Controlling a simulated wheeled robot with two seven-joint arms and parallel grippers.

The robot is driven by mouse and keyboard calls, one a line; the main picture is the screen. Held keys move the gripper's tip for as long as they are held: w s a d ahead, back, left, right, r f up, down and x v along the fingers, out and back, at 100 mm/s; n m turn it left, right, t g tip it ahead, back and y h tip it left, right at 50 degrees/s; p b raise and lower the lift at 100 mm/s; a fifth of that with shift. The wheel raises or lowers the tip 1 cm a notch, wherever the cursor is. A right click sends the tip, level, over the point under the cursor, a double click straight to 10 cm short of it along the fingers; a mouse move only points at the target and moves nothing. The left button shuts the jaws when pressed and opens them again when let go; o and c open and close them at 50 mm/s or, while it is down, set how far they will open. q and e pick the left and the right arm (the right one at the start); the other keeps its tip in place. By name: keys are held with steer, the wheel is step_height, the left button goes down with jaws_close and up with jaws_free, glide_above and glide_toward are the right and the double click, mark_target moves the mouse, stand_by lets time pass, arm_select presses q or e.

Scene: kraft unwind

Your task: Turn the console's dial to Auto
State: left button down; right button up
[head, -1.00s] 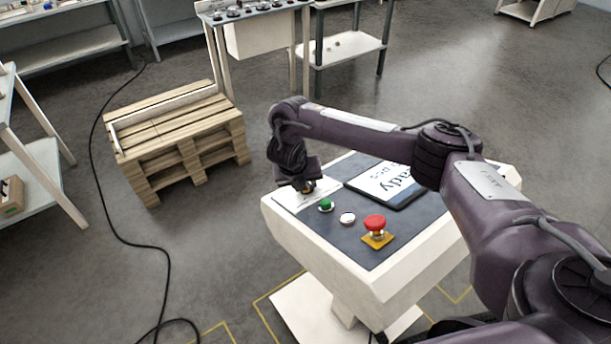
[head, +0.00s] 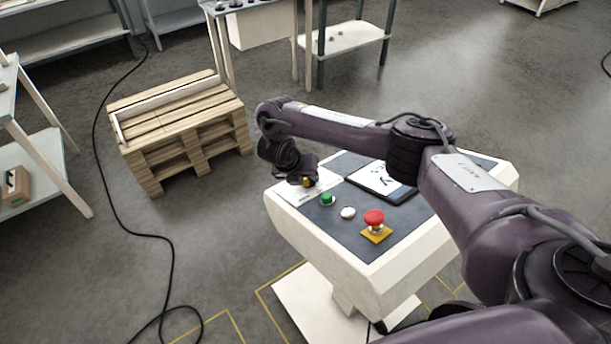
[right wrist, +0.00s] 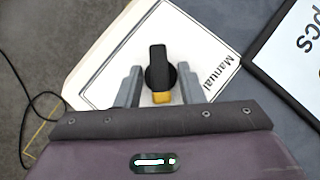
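The console (head: 345,262) stands at the middle right of the head view. Its dial, a black knob with a yellow part (right wrist: 158,70), sits on a white plate (right wrist: 110,85) and shows between my right fingers in the right wrist view. "Manual" is printed on the plate to the knob's right; I cannot read an Auto mark. My right gripper (right wrist: 158,86) is open, one finger on each side of the knob, with a gap visible on both sides. In the head view my right gripper (head: 305,183) is over the plate and mostly hides the dial. My left gripper is not in view.
Near the dial are a green button (head: 327,199), a white button (head: 348,212), a red mushroom button (head: 374,218) on a yellow base, and a tilted screen (head: 385,182). A wooden pallet (head: 185,135) stands to the left. A black cable (head: 170,255) lies on the floor.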

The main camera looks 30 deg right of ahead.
steer(key=p+v, duration=0.5)
steer(key=v, duration=0.1)
steer(key=shift+w+a, duration=0.1)
steer(key=shift+w, duration=0.05)
steer(key=shift+a+r, duration=0.4)
steer(key=shift+r, duration=0.35)
steer(key=shift+s, duration=0.3)
